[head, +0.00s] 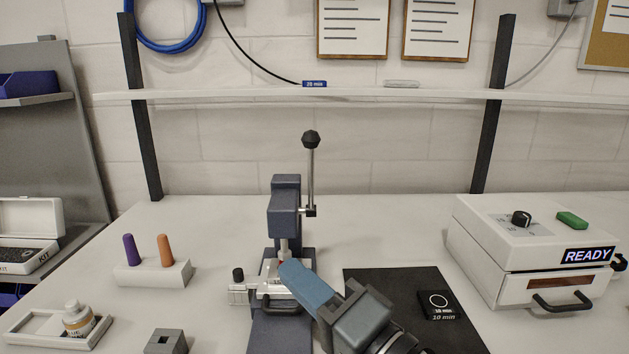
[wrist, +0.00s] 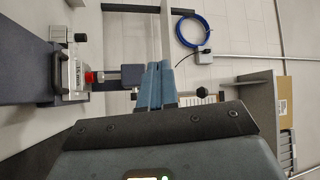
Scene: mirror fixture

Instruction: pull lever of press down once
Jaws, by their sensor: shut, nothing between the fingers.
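The press (head: 286,208) is a dark blue-grey arbor press standing in the middle of the bench. Its lever (head: 311,175) is a thin metal rod pointing straight up on the right side, with a black knob (head: 311,139) on top. My gripper (head: 290,270), with blue fingers, is shut and empty. In the head view it overlaps the lower front of the press, well below the knob. In the wrist view the press (wrist: 131,76) lies sideways to the left of my shut fingers (wrist: 158,68). The fingers and gripper body hide part of the lever there; contact cannot be told.
A silver fixture (head: 264,276) with a red part sits at the press base. A black mat (head: 385,285) and a white box reading READY (head: 525,245) are to the right. A peg block (head: 153,273) and a bottle tray (head: 36,335) are to the left.

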